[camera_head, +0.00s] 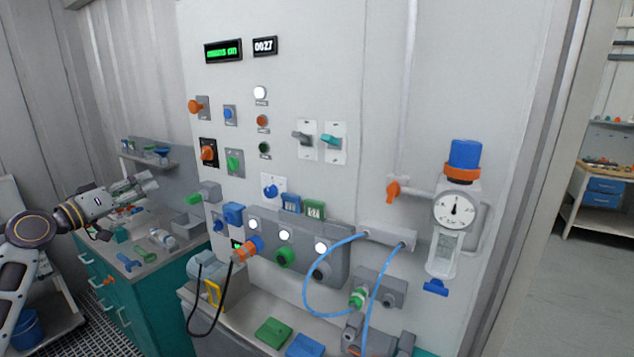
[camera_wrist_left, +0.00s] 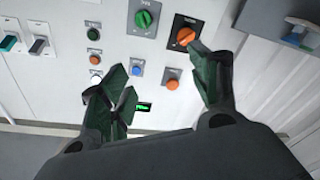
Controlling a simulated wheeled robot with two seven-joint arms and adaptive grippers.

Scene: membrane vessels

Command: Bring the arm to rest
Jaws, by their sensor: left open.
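My left arm (camera_head: 75,213) comes in from the left. My left gripper (camera_head: 146,184) is in front of the teal cabinet's top, to the left of the control panel (camera_head: 350,80), apart from it. In the left wrist view the gripper (camera_wrist_left: 158,78) is open, with two dark green fingers spread and nothing between them. Behind the fingers the panel shows a green knob (camera_wrist_left: 146,14), an orange rotary switch (camera_wrist_left: 186,36) and a small blue button (camera_wrist_left: 137,71). My right gripper is not in view.
The teal cabinet (camera_head: 165,315) carries small tools and bottles (camera_head: 162,238). The panel has protruding knobs, a dial gauge (camera_head: 454,210) and looping blue hoses (camera_head: 308,285). A black cable (camera_head: 190,320) hangs below. Open floor (camera_head: 575,290) lies at right.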

